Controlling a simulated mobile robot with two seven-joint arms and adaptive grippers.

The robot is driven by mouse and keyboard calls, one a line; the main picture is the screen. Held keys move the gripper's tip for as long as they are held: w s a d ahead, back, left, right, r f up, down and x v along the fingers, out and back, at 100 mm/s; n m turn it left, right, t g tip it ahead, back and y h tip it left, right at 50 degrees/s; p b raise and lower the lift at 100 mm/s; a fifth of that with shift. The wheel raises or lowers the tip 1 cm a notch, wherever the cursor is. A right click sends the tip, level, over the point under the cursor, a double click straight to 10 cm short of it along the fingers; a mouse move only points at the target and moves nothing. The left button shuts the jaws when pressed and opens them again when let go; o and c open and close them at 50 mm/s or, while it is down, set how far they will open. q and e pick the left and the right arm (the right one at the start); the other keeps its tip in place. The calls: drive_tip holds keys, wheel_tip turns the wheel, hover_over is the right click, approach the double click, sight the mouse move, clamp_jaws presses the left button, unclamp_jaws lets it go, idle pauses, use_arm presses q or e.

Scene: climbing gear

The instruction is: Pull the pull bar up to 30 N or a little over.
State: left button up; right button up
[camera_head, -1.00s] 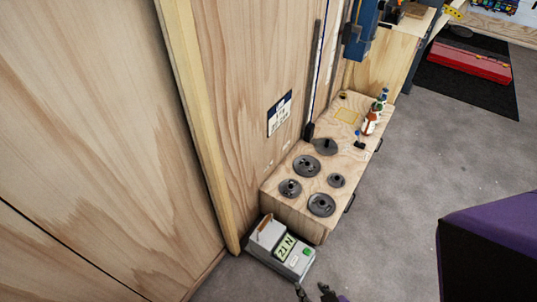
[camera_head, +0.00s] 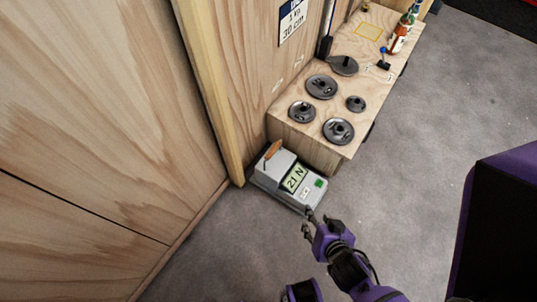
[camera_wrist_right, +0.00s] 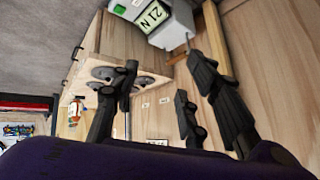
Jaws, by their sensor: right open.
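The grey force gauge (camera_head: 287,180) stands on the floor beside the wooden box, and its display (camera_head: 295,178) reads 21 N. The brown wooden pull bar (camera_head: 273,149) sits tilted at its top left end. A green button (camera_head: 319,183) is at the gauge's right end. My right gripper (camera_head: 310,222) is open and empty, just in front of the gauge's lower right corner, apart from the pull bar. My left gripper is not in view.
A plywood box (camera_head: 305,148) with several dark weight discs (camera_head: 338,130) stands just behind the gauge. A plywood wall with a pale post (camera_head: 208,95) rises to the left. Grey floor (camera_head: 410,140) is clear to the right.

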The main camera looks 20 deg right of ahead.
drive_tip(key=w+a+f+m+t+h+b, duration=0.15)
drive_tip(key=w+f+m+b, duration=0.25)
drive_tip(key=w+f+b, duration=0.55)
drive_tip(key=w+f+m+t+b, duration=0.25)
drive_tip(key=w+f+b, duration=0.45)
drive_tip(key=w+b, duration=0.5)
drive_tip(key=m+b, duration=0.4)
approach(273, 153)
wheel_tip(273, 153, down, 3)
drive_tip(key=w, duration=0.3)
drive_tip(key=shift+w+d+r+t, duration=0.2)
drive_tip(key=shift+w+d+t, duration=0.2)
drive_tip(key=shift+w, duration=0.15)
drive_tip(key=b+x, duration=0.2)
drive_tip(key=x, duration=0.3)
drive_tip(key=shift+w+d+f, duration=0.1)
drive_tip(key=shift+w+f, duration=0.1)
drive_tip(key=shift+w, duration=0.1)
drive_tip(key=shift+w+d+f, duration=0.1)
drive_tip(key=shift+w+f, duration=0.05)
drive_tip(key=shift+w, duration=0.4)
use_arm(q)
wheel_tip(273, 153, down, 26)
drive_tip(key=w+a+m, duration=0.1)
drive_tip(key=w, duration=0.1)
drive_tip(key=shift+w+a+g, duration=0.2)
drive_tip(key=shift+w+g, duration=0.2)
